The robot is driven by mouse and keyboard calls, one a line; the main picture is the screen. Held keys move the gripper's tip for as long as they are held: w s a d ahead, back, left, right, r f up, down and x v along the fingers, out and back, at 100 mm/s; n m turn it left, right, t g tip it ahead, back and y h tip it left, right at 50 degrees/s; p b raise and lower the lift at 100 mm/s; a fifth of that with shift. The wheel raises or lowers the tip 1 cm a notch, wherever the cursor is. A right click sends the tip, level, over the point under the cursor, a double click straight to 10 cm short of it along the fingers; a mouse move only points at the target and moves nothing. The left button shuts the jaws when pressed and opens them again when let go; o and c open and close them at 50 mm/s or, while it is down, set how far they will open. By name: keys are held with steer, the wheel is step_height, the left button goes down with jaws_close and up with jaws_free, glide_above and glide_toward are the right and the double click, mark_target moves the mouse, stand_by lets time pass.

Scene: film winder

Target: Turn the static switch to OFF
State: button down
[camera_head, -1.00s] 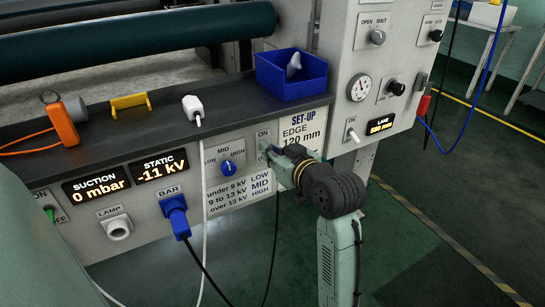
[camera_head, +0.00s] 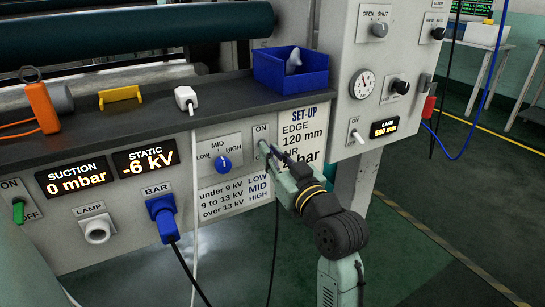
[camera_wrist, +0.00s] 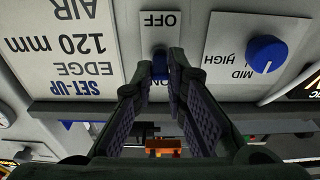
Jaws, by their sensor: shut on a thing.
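The static switch sits on a small white plate with an ON mark above it, on the front panel right of the LOW/MID/HIGH knob (camera_head: 222,164). My gripper (camera_head: 268,153) is at that plate, its fingers shut on the switch. In the wrist view, upside down, the plate (camera_wrist: 158,22) shows OFF, with ON partly behind the fingers. The switch (camera_wrist: 158,55) shows only as a bit of blue between the fingertips (camera_wrist: 161,68); its lever is mostly hidden, so its exact position cannot be told. The STATIC display (camera_head: 145,159) reads -6 kV.
A SET-UP card (camera_head: 304,135) is right of the switch, partly behind my gripper. A blue bin (camera_head: 290,72) stands on the ledge above. A blue BAR plug (camera_head: 165,218) and hanging cables are to the left. Open floor lies at right.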

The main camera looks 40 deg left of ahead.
steer(key=c, duration=1.6)
jaws_free()
step_height(320, 180, up, 10)
steer(key=shift+r, duration=0.1)
